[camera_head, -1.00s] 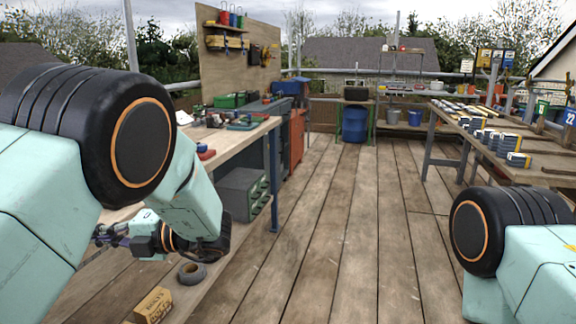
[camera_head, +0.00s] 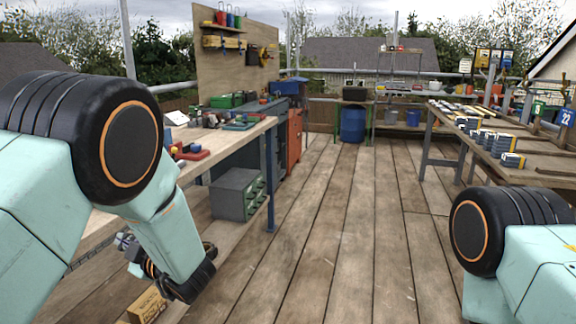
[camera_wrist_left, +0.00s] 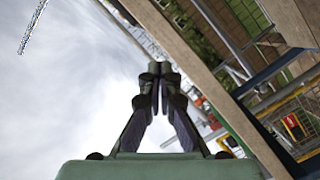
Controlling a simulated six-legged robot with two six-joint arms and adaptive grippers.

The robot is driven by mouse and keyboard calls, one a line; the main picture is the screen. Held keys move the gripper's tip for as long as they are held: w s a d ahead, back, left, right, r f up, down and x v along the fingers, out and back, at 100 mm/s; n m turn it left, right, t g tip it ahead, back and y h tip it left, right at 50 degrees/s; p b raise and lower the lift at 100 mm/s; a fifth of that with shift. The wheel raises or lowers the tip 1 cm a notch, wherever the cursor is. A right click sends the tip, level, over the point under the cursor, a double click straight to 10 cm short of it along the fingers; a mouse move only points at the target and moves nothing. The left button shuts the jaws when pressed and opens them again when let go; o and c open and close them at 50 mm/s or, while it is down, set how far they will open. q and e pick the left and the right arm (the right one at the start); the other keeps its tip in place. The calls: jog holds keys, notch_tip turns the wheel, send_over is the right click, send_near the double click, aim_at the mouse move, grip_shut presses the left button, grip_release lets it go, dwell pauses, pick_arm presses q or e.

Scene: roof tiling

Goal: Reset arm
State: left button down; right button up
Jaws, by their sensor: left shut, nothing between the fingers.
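My left arm (camera_head: 160,225) comes in from the left, its mint-green forearm slanting down in front of the workbench. In the head view only a small part of the left gripper (camera_head: 124,241) shows behind the arm. My right arm (camera_head: 515,245) shows at the lower right, with its gripper out of the picture.
A workbench (camera_head: 225,137) with tools stands at left, a grey drawer box (camera_head: 238,194) on its lower shelf. A cardboard box (camera_head: 147,305) lies below my left arm. A table (camera_head: 545,172) with boxed stacks stands right. The plank floor (camera_head: 345,230) between is clear.

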pick_arm(q)
jog(key=s+d+f+m+g+h+p, duration=0.1)
jog(key=s+d+f+m+h, duration=0.2)
jog(key=s+f+m+h, duration=0.45)
jog(key=s+d+f+m+h, duration=0.25)
jog(key=s+f+m, duration=0.25)
jog(key=f+m, duration=0.5)
jog(key=s+d+f+m+g+h, duration=0.1)
jog(key=s+d+f+g, duration=0.1)
jog(key=s, duration=0.7)
jog(key=s+d+f+m+g+h+p, duration=0.1)
jog(key=s+f+g, duration=0.2)
jog(key=s, duration=0.7)
jog(key=s+d+f+m+g+h+p, duration=0.1)
jog(key=s+d+f+g+h, duration=0.1)
jog(key=s, duration=0.8)
jog(key=shift+d+f+g, duration=0.3)
jog(key=shift+f+g, duration=0.3)
jog(key=shift+f, duration=0.1)
